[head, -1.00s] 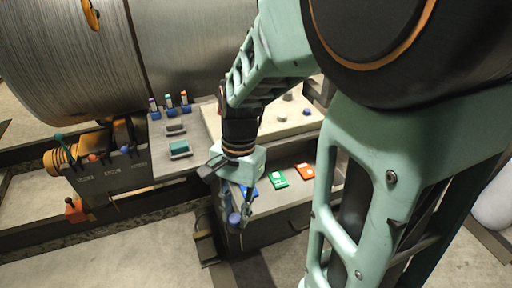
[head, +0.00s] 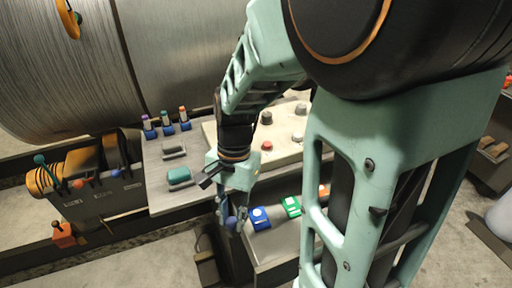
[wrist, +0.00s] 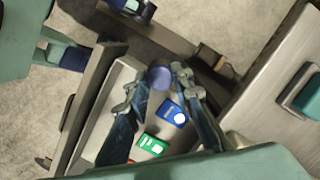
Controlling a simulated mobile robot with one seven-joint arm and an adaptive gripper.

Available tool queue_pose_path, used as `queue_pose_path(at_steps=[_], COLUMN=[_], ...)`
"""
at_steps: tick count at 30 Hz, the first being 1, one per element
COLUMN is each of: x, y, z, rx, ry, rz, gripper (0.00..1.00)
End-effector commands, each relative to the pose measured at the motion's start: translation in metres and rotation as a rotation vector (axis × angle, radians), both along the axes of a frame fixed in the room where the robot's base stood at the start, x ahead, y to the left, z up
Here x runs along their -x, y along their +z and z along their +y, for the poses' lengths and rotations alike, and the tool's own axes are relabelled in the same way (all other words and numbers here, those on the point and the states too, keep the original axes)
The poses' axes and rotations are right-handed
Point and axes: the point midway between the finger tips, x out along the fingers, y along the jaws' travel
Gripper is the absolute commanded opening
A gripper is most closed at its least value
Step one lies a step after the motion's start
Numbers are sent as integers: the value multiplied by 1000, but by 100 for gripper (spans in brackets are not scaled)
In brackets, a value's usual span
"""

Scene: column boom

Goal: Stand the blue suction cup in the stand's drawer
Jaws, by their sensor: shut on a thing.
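The blue suction cup (head: 231,222) is a small round blue-violet piece at my fingertips. It also shows in the wrist view (wrist: 159,76) as a round face between the fingers. My gripper (head: 229,208) is shut on it and points down at the left end of the stand's open drawer (head: 285,235). The drawer is a pale grey tray; its wrist view (wrist: 88,112) shows part of its floor. Whether the cup touches the drawer floor I cannot tell. The fingers hide part of the cup.
A blue card (head: 260,218), a green card (head: 291,206) and an orange card (head: 324,190) lie in the drawer, right of my gripper.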

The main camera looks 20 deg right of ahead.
Motion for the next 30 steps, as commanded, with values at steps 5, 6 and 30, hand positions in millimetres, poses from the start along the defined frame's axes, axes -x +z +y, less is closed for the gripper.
queue_pose_path(at_steps=[5,6,30], x=[0,0,-6], y=[-30,-32,-120], z=[0,0,-130], rx=[0,0,0], ry=[1,1,0], rz=[-2,-2,0], gripper=[1,1,1])
